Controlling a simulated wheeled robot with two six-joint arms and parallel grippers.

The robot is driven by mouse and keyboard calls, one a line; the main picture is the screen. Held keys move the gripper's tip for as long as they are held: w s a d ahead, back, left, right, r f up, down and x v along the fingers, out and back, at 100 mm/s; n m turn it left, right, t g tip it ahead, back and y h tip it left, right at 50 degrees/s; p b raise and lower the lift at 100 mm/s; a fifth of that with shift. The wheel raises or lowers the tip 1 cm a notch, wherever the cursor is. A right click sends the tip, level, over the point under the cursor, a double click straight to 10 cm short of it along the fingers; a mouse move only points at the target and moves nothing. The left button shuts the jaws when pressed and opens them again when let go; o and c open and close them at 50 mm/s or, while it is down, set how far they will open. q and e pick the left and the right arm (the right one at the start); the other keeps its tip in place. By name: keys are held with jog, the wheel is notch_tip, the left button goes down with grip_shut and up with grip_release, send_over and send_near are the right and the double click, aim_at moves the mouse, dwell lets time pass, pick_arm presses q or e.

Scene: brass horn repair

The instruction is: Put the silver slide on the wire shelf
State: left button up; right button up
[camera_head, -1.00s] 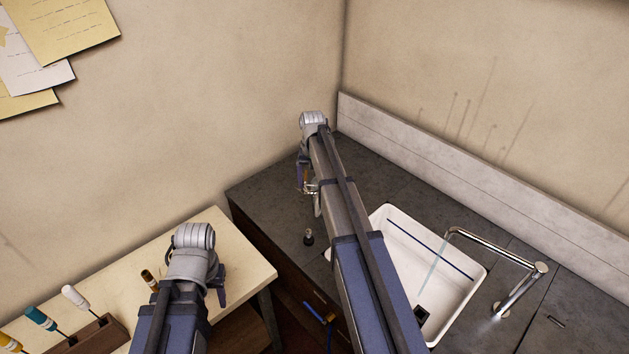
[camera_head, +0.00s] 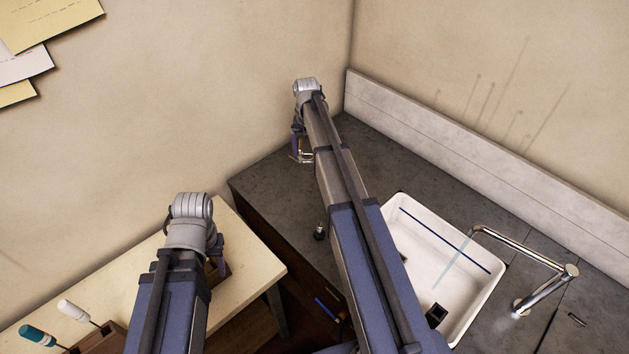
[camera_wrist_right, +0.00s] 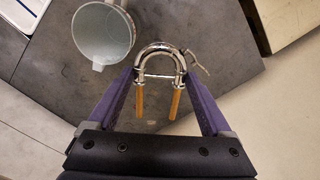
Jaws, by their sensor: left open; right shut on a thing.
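The silver slide (camera_wrist_right: 160,62) is a shiny U-shaped tube with two brass-coloured legs. In the right wrist view it sits between the purple fingers of my right gripper (camera_wrist_right: 160,80), which is shut on it. In the head view my right gripper (camera_head: 302,152) is over the far end of the dark counter, near the wall, and only a small bit of the slide shows there. My left gripper (camera_head: 218,250) is open above the pale table, partly hidden by its own arm. I see no wire shelf in either view.
A white sink (camera_head: 491,290) with a running chrome tap (camera_head: 530,253) is set into the dark counter (camera_head: 270,195). The pale table (camera_head: 262,277) holds a tool rack (camera_head: 100,342). Walls close the back corner.

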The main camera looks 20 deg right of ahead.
aim_at(308, 190)
pick_arm(q)
notch_tip(308, 190, down, 18)
jog(key=b, duration=1.6)
jog(key=shift+r+b, duration=0.25)
jog(key=shift+b, duration=0.05)
pick_arm(e)
notch_tip(308, 190, down, 18)
jog(key=shift+w+r, duration=0.1)
jog(key=shift+r, duration=0.15)
pick_arm(q)
jog(key=shift+r, duration=0.15)
pick_arm(e)
jog(key=shift+r, duration=0.15)
jog(key=o, duration=1)
jog(key=shift+f, duration=0.2)
jog(key=shift+c, duration=0.2)
jog(key=shift+o, duration=0.8)
jog(key=shift+r, duration=0.1)
